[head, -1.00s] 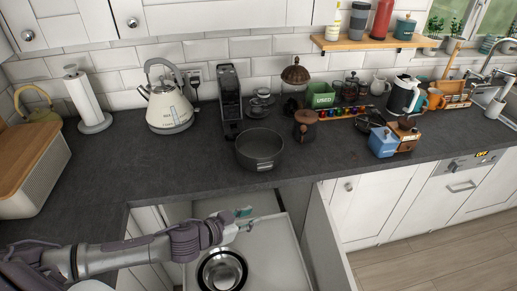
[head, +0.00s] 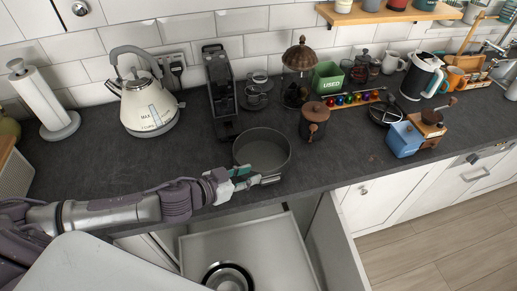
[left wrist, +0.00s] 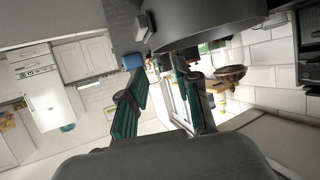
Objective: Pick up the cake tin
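The cake tin (head: 262,153) is a dark grey, round, open tin standing upright near the front edge of the worktop. It looks empty. In the left wrist view its dark curved side (left wrist: 210,24) fills the upper part. My left gripper (head: 268,180) is at the tin's front side, low by the wall, and covers a little of it. In the left wrist view its two teal-padded fingers (left wrist: 163,100) are apart with nothing between them, and the tin lies beyond the tips. I cannot tell whether a finger touches the tin. My right gripper is not in view.
An open drawer (head: 245,245) below the worktop's edge holds a round metal pan (head: 228,278). A cream kettle (head: 147,104) is at left. The worktop (head: 105,165) left of the tin is clear.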

